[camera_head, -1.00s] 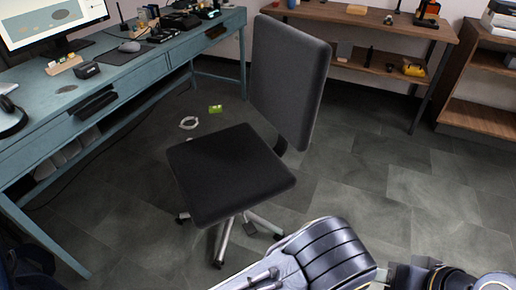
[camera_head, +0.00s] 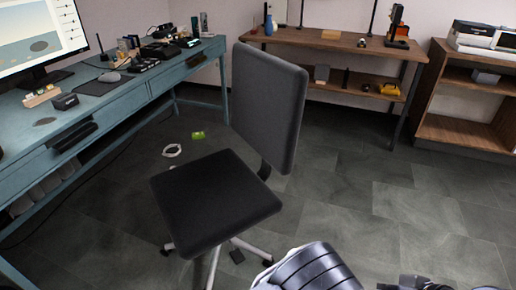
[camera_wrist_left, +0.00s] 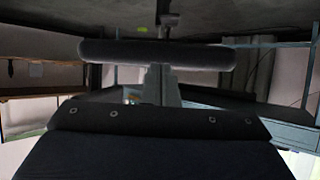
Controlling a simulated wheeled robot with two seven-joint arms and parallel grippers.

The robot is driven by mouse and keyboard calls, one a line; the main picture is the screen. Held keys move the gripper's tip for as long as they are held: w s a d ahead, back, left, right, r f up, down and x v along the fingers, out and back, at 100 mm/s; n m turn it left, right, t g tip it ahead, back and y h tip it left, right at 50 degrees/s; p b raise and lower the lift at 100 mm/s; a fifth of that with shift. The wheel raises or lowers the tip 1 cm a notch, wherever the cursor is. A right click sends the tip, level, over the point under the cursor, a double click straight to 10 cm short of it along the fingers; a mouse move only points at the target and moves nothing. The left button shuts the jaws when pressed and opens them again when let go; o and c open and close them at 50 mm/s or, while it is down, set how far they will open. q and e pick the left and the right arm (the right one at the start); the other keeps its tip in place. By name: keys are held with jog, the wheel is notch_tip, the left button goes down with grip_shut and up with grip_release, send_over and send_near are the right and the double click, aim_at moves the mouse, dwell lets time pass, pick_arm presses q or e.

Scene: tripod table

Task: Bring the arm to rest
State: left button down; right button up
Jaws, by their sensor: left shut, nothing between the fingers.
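One of my arms (camera_head: 312,270) shows at the bottom edge of the head view, right of the chair, as a grey, ribbed link. More of my dark arm parts show at the bottom right. I cannot tell which arm they belong to. No gripper fingertips show in the head view. The left wrist view seems upside down and shows a dark office chair's seat (camera_wrist_left: 155,54) edge-on, with a large dark panel below, likely its backrest. No fingers show there.
The office chair (camera_head: 216,198) stands on the grey floor near the blue desk (camera_head: 97,122). A green item (camera_head: 198,135) and a white ring (camera_head: 172,150) lie on the floor. Wooden shelves (camera_head: 462,133) line the back wall. The floor right of the chair is clear.

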pick_arm(q)
jog(key=w+a+r+g+h, duration=0.1)
jog(key=w+r+g+h, duration=0.1)
jog(key=w+r+h, duration=0.45)
jog(key=s+a+r+g+h, duration=0.1)
jog(key=a+r+h, duration=0.2)
jog(key=r, duration=0.4)
jog(key=s+a+r+h, duration=0.1)
jog(key=a+r+h, duration=0.15)
jog(key=r, duration=0.55)
jog(key=s+a+r+m+g+y, duration=0.1)
jog(key=s+a+r+m, duration=0.1)
jog(key=s+a, duration=0.7)
jog(key=s+a+r+m+g+y, duration=0.1)
jog(key=s+a+r+m, duration=0.1)
jog(key=s+a, duration=0.65)
notch_tip(320, 180, up, 28)
jog(key=s+d+p, duration=0.2)
jog(key=p, duration=2.5)
jog(key=shift+s+d, duration=0.2)
jog(key=shift+s, duration=0.2)
